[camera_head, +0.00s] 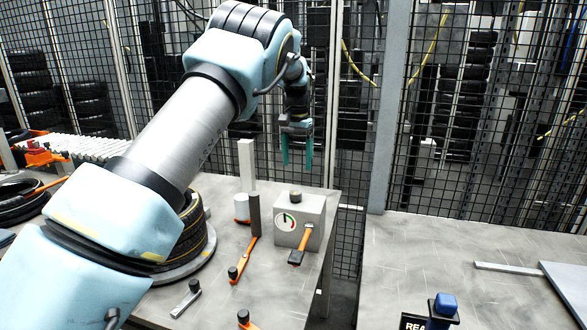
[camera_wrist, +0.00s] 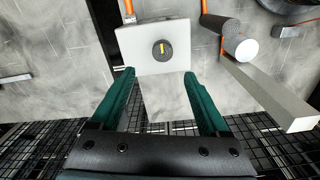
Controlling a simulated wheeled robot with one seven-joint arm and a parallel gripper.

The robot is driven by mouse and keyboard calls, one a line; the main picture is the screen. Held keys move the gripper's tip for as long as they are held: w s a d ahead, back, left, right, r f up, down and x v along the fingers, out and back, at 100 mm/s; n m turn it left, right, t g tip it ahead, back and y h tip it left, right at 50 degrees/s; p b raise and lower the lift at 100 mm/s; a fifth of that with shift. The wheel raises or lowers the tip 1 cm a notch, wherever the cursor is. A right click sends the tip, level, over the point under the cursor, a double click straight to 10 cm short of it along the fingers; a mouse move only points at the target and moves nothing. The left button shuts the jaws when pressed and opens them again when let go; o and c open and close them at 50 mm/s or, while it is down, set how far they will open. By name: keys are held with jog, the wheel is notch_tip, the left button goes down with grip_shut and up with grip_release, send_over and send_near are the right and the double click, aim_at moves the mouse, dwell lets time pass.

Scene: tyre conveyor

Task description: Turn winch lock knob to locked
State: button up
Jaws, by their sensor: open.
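The winch lock knob (camera_head: 295,196) is a small dark round knob on top of a light grey box (camera_head: 312,212). In the wrist view the knob (camera_wrist: 162,50) carries a yellow mark, close to upright in the picture. My gripper (camera_head: 297,158) points down, above and apart from the knob. Its green fingers are open and empty. In the wrist view the knob lies just beyond the fingertips (camera_wrist: 159,75), in line with the gap between them.
A pale upright post (camera_head: 246,165), a white-ended cylinder (camera_head: 241,207) and an orange lever (camera_head: 243,260) stand left of the box. A tyre (camera_head: 195,235) lies further left. Black mesh fencing (camera_head: 350,130) stands behind. The right table (camera_head: 450,250) is mostly clear.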

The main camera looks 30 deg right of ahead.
aim_at(295, 192)
jog(key=f+p, duration=0.2)
jog(key=f, duration=0.3)
jog(key=f+p, duration=0.2)
jog(key=f, duration=0.3)
jog(key=shift+w+a+f, duration=0.15)
jog(key=shift+a+f, duration=0.05)
jog(key=shift+f, duration=0.05)
grip_shut()
dwell(0.4)
